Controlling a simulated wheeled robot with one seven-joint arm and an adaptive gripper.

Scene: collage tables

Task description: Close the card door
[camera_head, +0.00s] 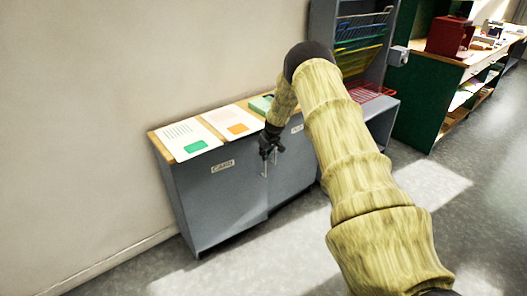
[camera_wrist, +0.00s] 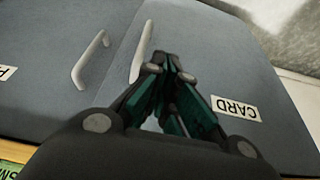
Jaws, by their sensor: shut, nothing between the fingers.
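The grey card door (camera_head: 222,200) is the left door of a low cabinet, with a "CARD" label near its top. It looks flush or nearly flush with the neighbouring door; I cannot tell if a small gap remains. In the wrist view the card door (camera_wrist: 215,70) lies to the right, with its pale handle (camera_wrist: 142,52) just beyond my fingertips. My gripper (camera_head: 270,154) is at the cabinet's upper front, near the handles. In the wrist view my gripper (camera_wrist: 172,65) is shut and empty, its fingertips close beside the card door's handle. I cannot tell if they touch.
The right cabinet door (camera_head: 292,170) has its own handle (camera_wrist: 90,60), left of the card handle in the wrist view. Sheets (camera_head: 185,138) and a green stack (camera_head: 261,105) lie on the cabinet top. A wire rack (camera_head: 358,40) stands behind. The floor (camera_head: 240,270) in front is clear.

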